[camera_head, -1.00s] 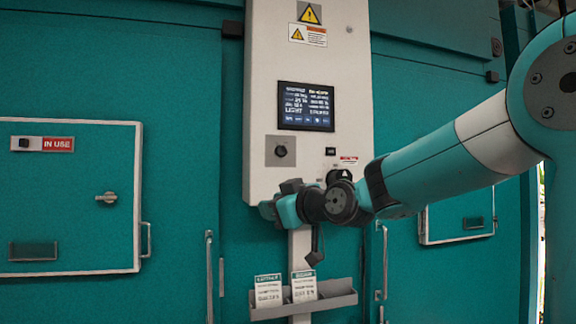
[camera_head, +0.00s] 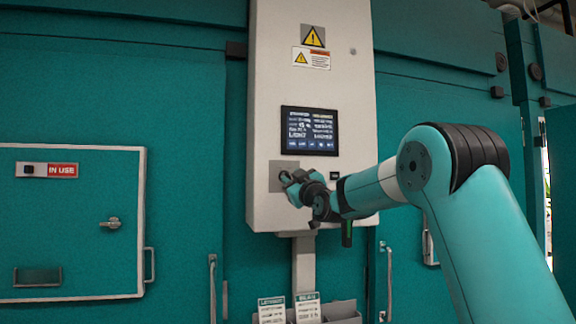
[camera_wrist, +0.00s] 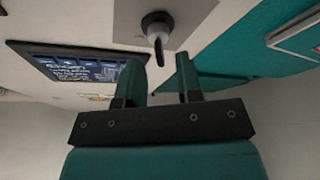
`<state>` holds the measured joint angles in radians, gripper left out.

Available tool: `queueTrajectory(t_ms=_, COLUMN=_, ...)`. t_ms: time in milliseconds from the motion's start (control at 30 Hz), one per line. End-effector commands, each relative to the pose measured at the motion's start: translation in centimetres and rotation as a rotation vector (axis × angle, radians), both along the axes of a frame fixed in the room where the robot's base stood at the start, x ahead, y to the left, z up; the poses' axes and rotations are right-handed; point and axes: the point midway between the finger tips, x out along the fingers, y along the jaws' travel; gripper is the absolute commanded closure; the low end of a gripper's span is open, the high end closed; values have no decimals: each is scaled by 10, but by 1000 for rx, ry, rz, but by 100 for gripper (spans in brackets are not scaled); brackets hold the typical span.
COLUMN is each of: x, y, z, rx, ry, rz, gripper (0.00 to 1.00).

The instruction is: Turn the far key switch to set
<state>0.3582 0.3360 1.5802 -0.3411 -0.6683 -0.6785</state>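The key switch (camera_wrist: 157,27) is a round dark switch with a key-like lever, set on a grey square plate (camera_wrist: 190,14) in the wrist view. In the head view the plate (camera_head: 278,168) shows below the screen on the white control box (camera_head: 347,105), with the switch mostly hidden by my gripper. My gripper (camera_head: 286,178) is in front of the plate. In the wrist view my gripper (camera_wrist: 160,68) is open, with its two fingers apart and nothing between them. The switch lever is just beyond the fingertips, seemingly not gripped.
A lit screen (camera_head: 309,131) is above the switch plate. A holder (camera_head: 342,310) with cards hangs below the box. A chamber door with an IN USE sign (camera_head: 62,170) is at the left, with a handle (camera_head: 150,264) standing out.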

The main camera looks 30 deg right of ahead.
Motion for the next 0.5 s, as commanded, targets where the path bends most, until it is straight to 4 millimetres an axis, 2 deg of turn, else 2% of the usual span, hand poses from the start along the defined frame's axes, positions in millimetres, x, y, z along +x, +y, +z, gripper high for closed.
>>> queueTrajectory(t_ms=33, x=9, y=-1, z=7, rx=0, ry=1, rz=0, gripper=67)
queueTrajectory(t_ms=200, x=27, y=-2, z=11, rx=0, ry=3, rz=1, gripper=67)
queueTrajectory(t_ms=500, x=33, y=-2, z=10, rx=0, ry=2, rz=0, gripper=67)
